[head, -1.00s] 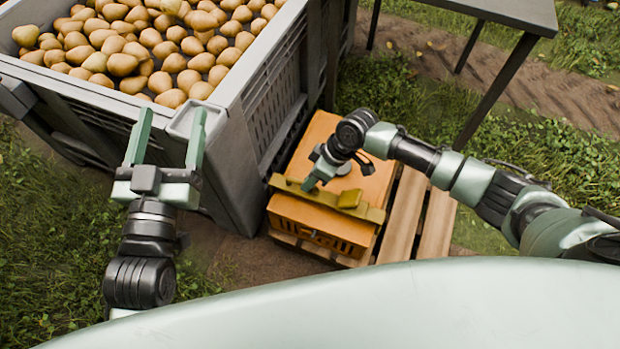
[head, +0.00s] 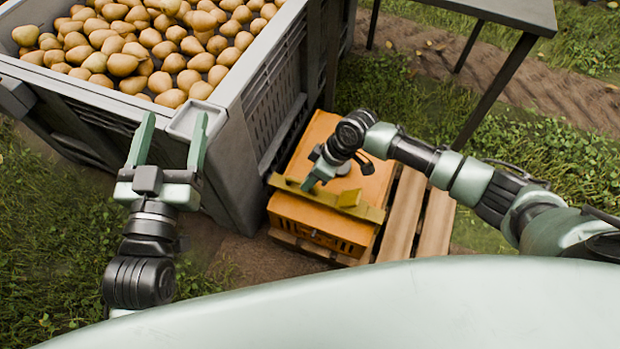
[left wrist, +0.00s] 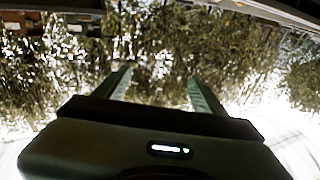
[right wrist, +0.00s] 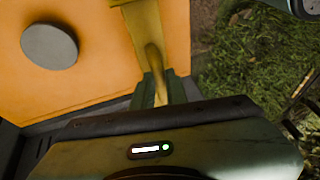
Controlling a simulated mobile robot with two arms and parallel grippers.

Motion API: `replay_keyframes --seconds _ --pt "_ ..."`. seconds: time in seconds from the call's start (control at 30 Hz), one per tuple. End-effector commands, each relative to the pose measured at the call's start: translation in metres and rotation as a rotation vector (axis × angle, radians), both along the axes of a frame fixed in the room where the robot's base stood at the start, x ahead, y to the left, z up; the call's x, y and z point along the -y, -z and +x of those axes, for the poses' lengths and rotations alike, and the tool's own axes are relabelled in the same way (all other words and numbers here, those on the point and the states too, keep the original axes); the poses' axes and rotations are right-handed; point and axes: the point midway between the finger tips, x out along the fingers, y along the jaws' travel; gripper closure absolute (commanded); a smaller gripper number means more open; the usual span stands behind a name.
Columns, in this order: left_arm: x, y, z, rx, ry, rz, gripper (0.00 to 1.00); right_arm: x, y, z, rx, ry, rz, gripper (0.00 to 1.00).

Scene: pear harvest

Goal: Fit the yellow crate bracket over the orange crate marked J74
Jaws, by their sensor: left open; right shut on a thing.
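The orange crate (head: 305,225) sits on a wooden pallet beside the large grey bin; I cannot read a mark on it. The yellow bracket (head: 322,203) lies across the crate's top near its front side, with a raised block on it. My right gripper (head: 312,180) is shut on the bracket. In the right wrist view the fingers close around a curved yellow part of the bracket (right wrist: 152,50), over the orange top (right wrist: 95,75). The fingers hide part of it. Whether the bracket is seated or just above the crate, I cannot tell. My left gripper (head: 168,145) is open and empty before the bin.
The grey bin (head: 232,150) full of pears (head: 150,45) stands at the left. Bare pallet slats (head: 405,215) show right of the crate. A grey table (head: 500,12) stands at the upper right. A round grey disc (right wrist: 49,46) is on the crate's top.

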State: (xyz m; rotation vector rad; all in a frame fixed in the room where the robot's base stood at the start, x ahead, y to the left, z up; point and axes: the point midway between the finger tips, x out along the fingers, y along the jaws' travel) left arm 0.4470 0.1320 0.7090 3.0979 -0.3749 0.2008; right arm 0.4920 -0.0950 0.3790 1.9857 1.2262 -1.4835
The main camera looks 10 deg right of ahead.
Motion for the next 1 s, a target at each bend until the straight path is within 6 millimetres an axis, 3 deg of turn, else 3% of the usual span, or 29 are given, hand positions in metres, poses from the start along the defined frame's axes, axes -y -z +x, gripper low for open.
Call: replay_keyframes --seconds 1.0 --pt "-0.004 0.030 -0.002 -0.148 -0.008 0.037 0.30 0.000 0.000 0.000 0.001 0.000 0.001 1.00"
